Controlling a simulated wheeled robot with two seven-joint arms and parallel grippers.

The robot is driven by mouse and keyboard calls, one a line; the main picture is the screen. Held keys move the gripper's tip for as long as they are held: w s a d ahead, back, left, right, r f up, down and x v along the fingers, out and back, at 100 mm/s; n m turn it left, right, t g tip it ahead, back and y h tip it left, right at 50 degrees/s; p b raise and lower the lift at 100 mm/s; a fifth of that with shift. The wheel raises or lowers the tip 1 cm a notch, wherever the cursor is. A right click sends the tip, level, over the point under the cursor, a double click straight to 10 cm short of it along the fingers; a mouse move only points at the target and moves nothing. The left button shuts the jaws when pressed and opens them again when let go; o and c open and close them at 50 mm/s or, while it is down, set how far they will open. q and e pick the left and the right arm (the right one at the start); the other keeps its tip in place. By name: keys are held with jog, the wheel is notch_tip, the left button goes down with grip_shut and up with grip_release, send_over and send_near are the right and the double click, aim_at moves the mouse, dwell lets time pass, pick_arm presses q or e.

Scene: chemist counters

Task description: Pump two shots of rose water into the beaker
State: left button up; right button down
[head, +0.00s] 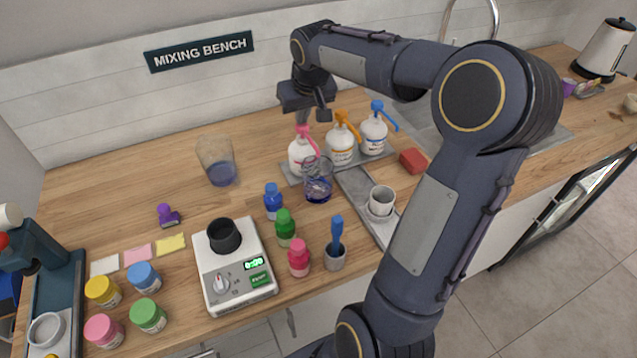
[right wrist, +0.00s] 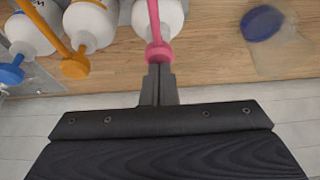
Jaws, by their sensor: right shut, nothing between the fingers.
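A white bottle with a pink pump (head: 301,152) stands leftmost in a row of three pump bottles; I cannot read its label. My right gripper (head: 312,117) is shut and empty, pointing down just above the pink pump head. In the right wrist view its fingertips (right wrist: 160,72) meet or nearly meet the pink pump head (right wrist: 158,53); contact is unclear. A clear glass beaker (head: 318,178) with a bluish-purple look stands just in front of the pink-pump bottle. A larger glass vessel (head: 216,160), blue at its bottom, stands further left. My left gripper is not in view.
Orange-pump (head: 341,148) and blue-pump (head: 373,136) bottles share the tray with the pink one. A white scale (head: 233,283) with a dark cup, small coloured bottles and a white cup (head: 381,201) stand in front. The wood behind the larger glass is clear.

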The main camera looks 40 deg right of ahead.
jog(key=shift+f+b, duration=0.35)
jog(key=shift+f, duration=0.3)
jog(key=shift+r, duration=0.15)
jog(key=shift+r+p, duration=1.2)
jog(key=shift+r, duration=0.1)
jog(key=shift+f, duration=0.2)
